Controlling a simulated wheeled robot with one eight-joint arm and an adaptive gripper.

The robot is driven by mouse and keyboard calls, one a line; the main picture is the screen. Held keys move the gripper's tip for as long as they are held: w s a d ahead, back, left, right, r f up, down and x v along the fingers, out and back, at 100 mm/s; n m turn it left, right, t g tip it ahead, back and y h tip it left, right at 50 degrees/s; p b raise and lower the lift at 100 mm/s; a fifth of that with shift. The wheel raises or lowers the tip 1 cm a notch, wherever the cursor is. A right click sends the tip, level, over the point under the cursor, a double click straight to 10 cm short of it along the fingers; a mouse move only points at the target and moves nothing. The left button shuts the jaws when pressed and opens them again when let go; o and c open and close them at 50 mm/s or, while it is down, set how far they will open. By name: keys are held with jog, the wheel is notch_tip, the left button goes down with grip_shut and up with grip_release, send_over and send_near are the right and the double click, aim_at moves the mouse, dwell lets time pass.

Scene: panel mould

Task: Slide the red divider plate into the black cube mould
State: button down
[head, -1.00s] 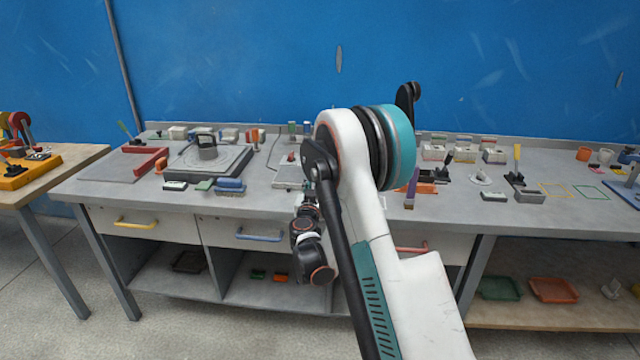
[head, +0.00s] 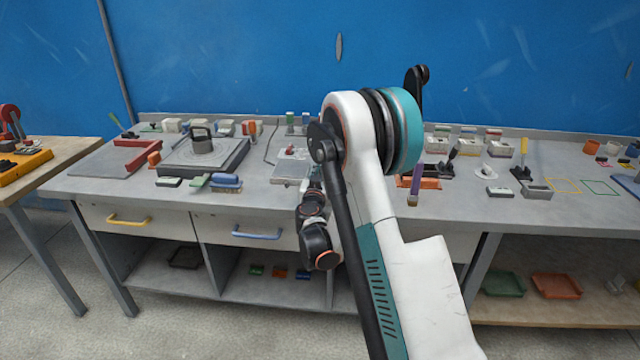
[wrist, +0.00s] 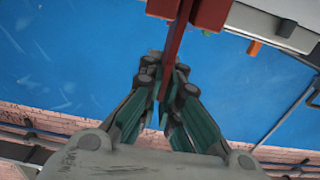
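In the wrist view, a thin red plate (wrist: 175,42) stands edge-on between the fingertips of my gripper (wrist: 167,82). The fingers close in on it from both sides, and its lower end shows between them. Thicker red blocks (wrist: 210,14) flank its upper end at the top edge of the picture. I cannot pick out the black cube mould for certain in either view; my arm covers part of the bench's middle.
The grey bench (head: 290,205) carries a red angle piece (head: 138,155), a dark square plate with a round handled piece (head: 203,148), a blue-topped brush (head: 226,181) and an orange tray (head: 418,183). Small blocks line its back. A wooden table (head: 70,155) stands at the left.

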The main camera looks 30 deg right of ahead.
dwell(0.3)
notch_tip(320, 180, up, 20)
jog(key=p, duration=0.7)
jog(key=s+a+f+n+t+y, duration=0.1)
jog(key=s+a+f+n+y, duration=0.1)
jog(key=a, duration=0.5)
jog(key=s+a+f+n+t+y, duration=0.1)
jog(key=s+a+f+n+y, duration=0.1)
jog(key=a, duration=0.6)
jog(key=s+a+f+n+t+y, duration=0.1)
jog(key=s+a+f+n+y, duration=0.1)
jog(key=a+y, duration=0.4)
jog(key=shift+s+a+n, duration=0.4)
jog(key=shift+s+a, duration=0.4)
jog(key=shift+a, duration=0.3)
